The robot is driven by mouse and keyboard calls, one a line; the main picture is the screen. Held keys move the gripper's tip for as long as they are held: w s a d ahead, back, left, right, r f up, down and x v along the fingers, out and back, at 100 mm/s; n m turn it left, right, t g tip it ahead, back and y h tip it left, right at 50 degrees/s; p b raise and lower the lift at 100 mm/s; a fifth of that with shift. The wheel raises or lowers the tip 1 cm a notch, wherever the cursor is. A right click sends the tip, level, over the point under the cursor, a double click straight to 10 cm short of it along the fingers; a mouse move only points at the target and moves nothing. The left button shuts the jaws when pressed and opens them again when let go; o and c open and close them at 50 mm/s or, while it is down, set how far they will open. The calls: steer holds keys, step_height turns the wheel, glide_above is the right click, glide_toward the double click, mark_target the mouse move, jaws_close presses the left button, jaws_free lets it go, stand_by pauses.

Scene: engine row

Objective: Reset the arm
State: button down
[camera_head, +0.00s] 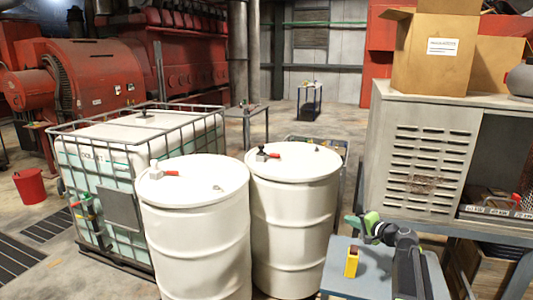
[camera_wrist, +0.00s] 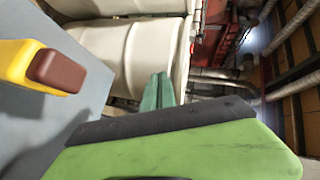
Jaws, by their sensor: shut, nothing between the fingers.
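My arm rises at the lower right of the head view, over a small blue-grey table. My gripper (camera_head: 365,226) is at its upper end, with green parts, and is shut and empty. In the wrist view my gripper (camera_wrist: 157,92) shows as narrow green fingers close together, beyond a large green and black body part. It is clear of the drums behind it.
A caged tank (camera_head: 120,140) is farther left. A grey cabinet (camera_head: 423,150) stands right.

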steer(key=s+a+f+n+g, duration=0.2)
steer(key=s+a+f, duration=0.2)
steer(key=a, duration=0.5)
steer(key=s+a+f+n+g+b, duration=0.1)
steer(key=s+a+f+n+g, duration=0.2)
steer(key=a, duration=0.5)
steer(key=s+a+f+n+g, duration=0.2)
steer(key=s+a+f, duration=0.2)
steer(key=a, duration=0.5)
steer(key=s+a+f+n+g+h, duration=0.1)
steer(key=s+f+n+g+h, duration=0.25)
steer(key=s+f, duration=0.45)
steer(key=s+d+g+h, duration=0.2)
steer(key=s+d+g, duration=0.1)
steer(key=s+d, duration=0.5)
steer(key=shift+s+h, duration=0.35)
steer(key=shift+s, duration=0.35)
